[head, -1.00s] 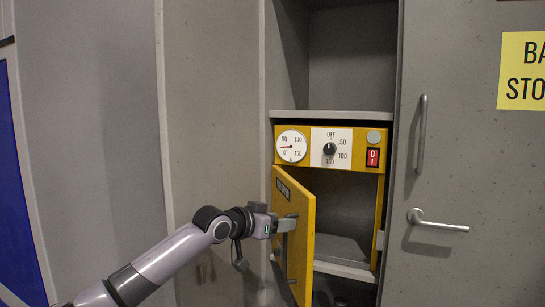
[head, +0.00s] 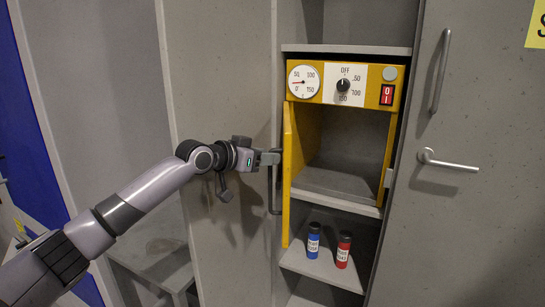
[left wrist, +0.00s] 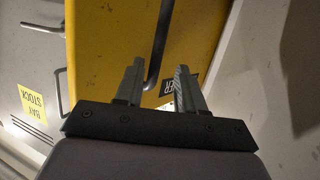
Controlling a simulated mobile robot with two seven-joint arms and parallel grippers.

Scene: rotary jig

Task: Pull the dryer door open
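The yellow dryer door (head: 289,175) stands swung well out from the dryer (head: 345,85), nearly edge-on in the head view. Its dark bar handle (head: 272,190) is on the left face. My left gripper (head: 270,157) is at the upper part of this handle. In the left wrist view, the fingers (left wrist: 158,88) are apart, with the handle (left wrist: 159,45) running between them and gaps at its sides. The yellow door face (left wrist: 110,45) lies beyond the fingers. The dryer's inside is visible and looks empty. My right gripper is not in view.
A blue bottle (head: 313,240) and a red bottle (head: 343,250) stand on the shelf (head: 320,266) below the dryer. A grey cabinet door with a lever handle (head: 445,163) is at right. A grey wall panel (head: 220,80) is close behind my left arm.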

